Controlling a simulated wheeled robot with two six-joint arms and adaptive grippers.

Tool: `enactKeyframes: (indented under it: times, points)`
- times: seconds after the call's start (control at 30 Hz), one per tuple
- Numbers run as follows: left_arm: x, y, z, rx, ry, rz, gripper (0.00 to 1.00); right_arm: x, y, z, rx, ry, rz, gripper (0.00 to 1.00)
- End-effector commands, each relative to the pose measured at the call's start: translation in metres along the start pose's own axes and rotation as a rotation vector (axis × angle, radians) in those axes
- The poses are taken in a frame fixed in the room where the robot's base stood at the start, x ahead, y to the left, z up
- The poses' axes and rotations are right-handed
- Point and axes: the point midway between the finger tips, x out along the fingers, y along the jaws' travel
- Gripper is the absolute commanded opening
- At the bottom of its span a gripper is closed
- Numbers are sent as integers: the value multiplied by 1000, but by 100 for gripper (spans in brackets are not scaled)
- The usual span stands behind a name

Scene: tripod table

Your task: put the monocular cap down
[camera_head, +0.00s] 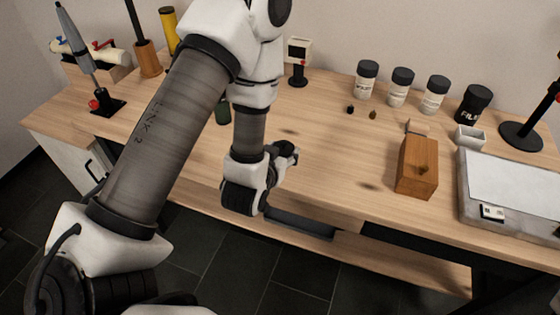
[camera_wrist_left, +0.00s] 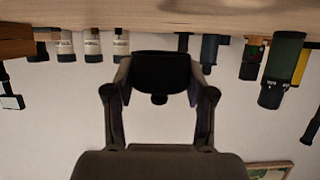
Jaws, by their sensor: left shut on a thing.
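My left gripper (camera_head: 287,153) is over the table's front part in the head view, its jaws mostly turned away. In the left wrist view its two fingers (camera_wrist_left: 160,82) are shut on the black monocular cap (camera_wrist_left: 160,70), which looks round and dark with a small knob. The picture there is upside down, with the tabletop along the top. The dark green monocular (camera_wrist_left: 282,68) stands upright on the table; in the head view it shows partly behind my arm (camera_head: 222,111). My right gripper is not in view.
Lidded film jars (camera_head: 400,87) stand at the back right. A wooden block (camera_head: 417,166), a small white tray (camera_head: 469,138) and a light box (camera_head: 512,188) are at the right. A yellow cylinder (camera_head: 169,28) stands back left. The table's middle (camera_head: 325,145) is clear.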

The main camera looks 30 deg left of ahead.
Motion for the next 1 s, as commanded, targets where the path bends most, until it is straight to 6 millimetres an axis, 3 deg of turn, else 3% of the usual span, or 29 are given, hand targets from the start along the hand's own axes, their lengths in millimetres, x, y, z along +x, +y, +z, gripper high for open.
enactKeyframes:
  times: [0.13, 0.3, 0.5, 0.83, 0.87, 0.9, 1.0]
  points:
    - [30, -15, -13, -6, 2, -4, 38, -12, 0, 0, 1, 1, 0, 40]
    - [48, -22, -10, 1, -3, -2, 38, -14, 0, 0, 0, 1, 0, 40]
    - [59, -21, 18, 3, -2, -1, 38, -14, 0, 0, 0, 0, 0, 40]
    - [61, -21, 23, 0, -1, -2, 38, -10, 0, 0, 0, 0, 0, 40]
    - [61, -21, 22, 0, -1, -2, 62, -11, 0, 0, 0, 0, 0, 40]
    - [60, -21, 21, 0, -1, -2, 76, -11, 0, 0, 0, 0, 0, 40]
    - [60, -21, 21, 0, -1, -2, 80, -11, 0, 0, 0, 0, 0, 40]
